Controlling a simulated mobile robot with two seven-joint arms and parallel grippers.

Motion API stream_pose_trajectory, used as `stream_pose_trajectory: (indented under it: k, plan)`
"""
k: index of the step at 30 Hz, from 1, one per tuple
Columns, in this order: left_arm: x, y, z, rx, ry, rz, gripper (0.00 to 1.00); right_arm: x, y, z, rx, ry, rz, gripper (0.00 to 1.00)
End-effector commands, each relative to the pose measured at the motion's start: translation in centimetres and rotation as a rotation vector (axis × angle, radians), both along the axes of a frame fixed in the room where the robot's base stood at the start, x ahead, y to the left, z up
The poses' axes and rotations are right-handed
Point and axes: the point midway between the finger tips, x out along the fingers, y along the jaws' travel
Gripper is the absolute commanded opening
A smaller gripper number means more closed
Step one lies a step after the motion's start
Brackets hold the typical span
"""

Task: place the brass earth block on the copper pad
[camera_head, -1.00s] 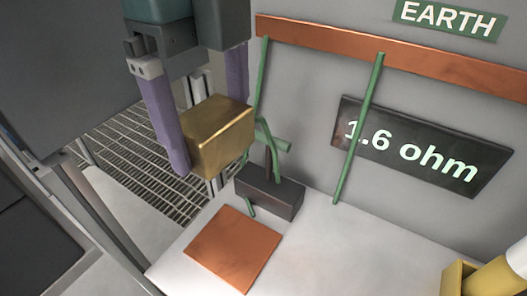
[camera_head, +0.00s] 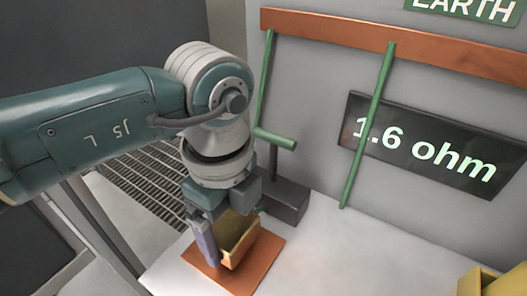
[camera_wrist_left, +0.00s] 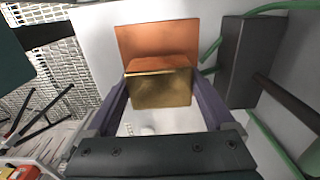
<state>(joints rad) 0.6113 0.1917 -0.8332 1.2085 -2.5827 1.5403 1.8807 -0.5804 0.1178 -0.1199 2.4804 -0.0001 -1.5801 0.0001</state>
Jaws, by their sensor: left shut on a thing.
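The brass earth block (camera_head: 238,240) is between the fingers of my left gripper (camera_head: 222,242), which is shut on it. In the head view the block overlaps the copper pad (camera_head: 262,262), a flat square on the white surface. In the left wrist view the block (camera_wrist_left: 158,88) sits between the two purple fingers (camera_wrist_left: 160,100), with the copper pad (camera_wrist_left: 150,38) showing beyond it. I cannot tell whether the block touches the pad. The gripper and arm hide part of the pad in the head view. My right gripper is not in view.
A dark block (camera_head: 287,199) with a post and green handle (camera_head: 275,138) stands close behind the pad. Green rods lean against the wall under a copper bar (camera_head: 390,42). A dark sign (camera_head: 430,145) reads 1.6 ohm. A yellow object (camera_head: 485,283) is at lower right. White surface right of the pad is clear.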

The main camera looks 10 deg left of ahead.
Motion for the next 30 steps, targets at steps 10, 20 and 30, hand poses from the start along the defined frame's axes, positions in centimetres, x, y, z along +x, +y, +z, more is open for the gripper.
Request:
stream_pose_trajectory:
  k: [10, 20, 30]
  plan:
    - [0.0, 0.0, -1.7, -0.001, -0.002, -0.001, 0.0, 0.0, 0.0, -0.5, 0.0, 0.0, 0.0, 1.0]
    - [0.0, 0.0, -2.0, 0.0, 0.0, 0.0, 1.0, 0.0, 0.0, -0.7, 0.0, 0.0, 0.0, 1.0]
    - [0.1, 0.0, -0.7, -0.002, -0.003, -0.001, 1.0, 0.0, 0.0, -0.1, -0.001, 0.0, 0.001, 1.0]
